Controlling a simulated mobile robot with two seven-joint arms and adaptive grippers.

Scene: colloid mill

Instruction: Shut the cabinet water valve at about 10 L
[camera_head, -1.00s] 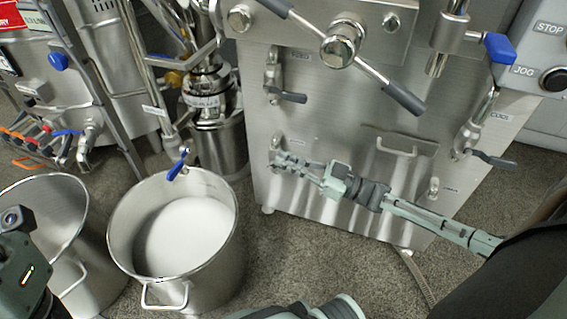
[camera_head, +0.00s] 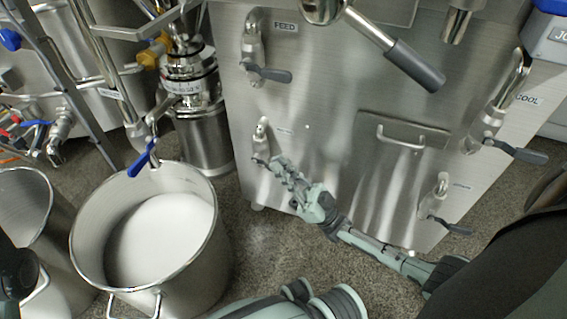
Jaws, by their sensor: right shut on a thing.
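The steel cabinet (camera_head: 330,150) fills the middle of the view. A small valve (camera_head: 262,138) is low on its left front, with a label beside it too small to read. My right gripper (camera_head: 270,166) reaches in from the lower right and is shut on this valve's handle. The fingers hide most of the handle, so its exact angle is unclear. No reading in litres is legible. My left gripper's fingers are not visible; only a dark part of my left arm shows at the left edge.
The FEED valve (camera_head: 255,50) is above, the COOL valve (camera_head: 497,125) at right, another valve (camera_head: 436,200) at lower right. A steel pot (camera_head: 85,235) with white contents stands at left below a blue-handled tap (camera_head: 143,157). Floor between pot and cabinet is clear.

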